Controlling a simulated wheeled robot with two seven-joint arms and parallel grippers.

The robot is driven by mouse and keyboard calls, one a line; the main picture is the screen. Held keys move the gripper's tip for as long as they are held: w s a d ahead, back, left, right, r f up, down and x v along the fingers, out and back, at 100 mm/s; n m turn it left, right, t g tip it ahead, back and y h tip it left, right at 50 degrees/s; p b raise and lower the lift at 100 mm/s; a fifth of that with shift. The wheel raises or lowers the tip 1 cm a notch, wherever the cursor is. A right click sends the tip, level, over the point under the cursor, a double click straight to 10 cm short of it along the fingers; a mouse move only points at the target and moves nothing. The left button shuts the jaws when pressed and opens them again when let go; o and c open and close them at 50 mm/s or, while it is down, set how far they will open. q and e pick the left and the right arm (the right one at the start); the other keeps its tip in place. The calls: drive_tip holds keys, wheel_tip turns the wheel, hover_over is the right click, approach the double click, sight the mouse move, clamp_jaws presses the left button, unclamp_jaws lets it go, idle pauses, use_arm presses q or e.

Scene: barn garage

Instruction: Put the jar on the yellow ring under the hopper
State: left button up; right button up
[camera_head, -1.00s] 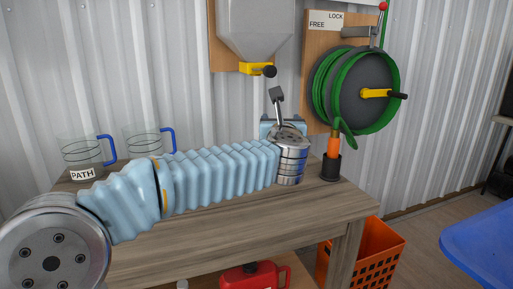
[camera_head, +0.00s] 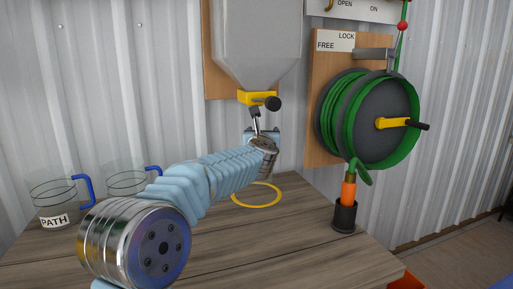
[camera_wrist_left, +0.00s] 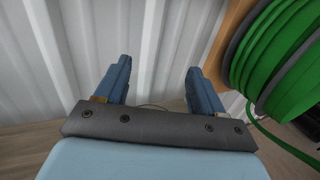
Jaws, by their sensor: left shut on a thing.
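The grey hopper (camera_head: 257,45) hangs on the wall, with a yellow outlet (camera_head: 256,98) and a black knob. The yellow ring (camera_head: 256,207) lies on the bench below it, partly covered by my left arm. My left gripper (camera_head: 250,133) is under the outlet, above the bench; my wrist hides most of it in the head view. In the left wrist view its two blue fingers (camera_wrist_left: 158,68) stand apart, shut on the jar, which is clear and barely visible as a faint curve between them. My right gripper is out of view.
Two clear mugs with blue handles stand at the bench's left, a PATH-labelled one (camera_head: 54,203) and another (camera_head: 124,181). A green hose reel (camera_head: 370,118) hangs at right, its orange nozzle (camera_head: 348,192) in a black holder (camera_head: 344,217). The front of the bench (camera_head: 270,255) is clear.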

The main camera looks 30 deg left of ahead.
use_arm(q)
drive_tip(key=w+a, duration=0.4)
wheel_tip(320, 180, down, 7)
drive_tip(key=b, duration=0.2)
drive_tip(key=shift+s+a, duration=0.15)
drive_tip(key=shift+s, duration=0.05)
drive_tip(key=shift+f+b, duration=0.15)
drive_tip(key=shift+b, duration=0.15)
drive_tip(key=o, duration=1.3)
drive_tip(key=shift+o, duration=0.2)
drive_tip(key=b+v, duration=0.1)
drive_tip(key=v, duration=1.1)
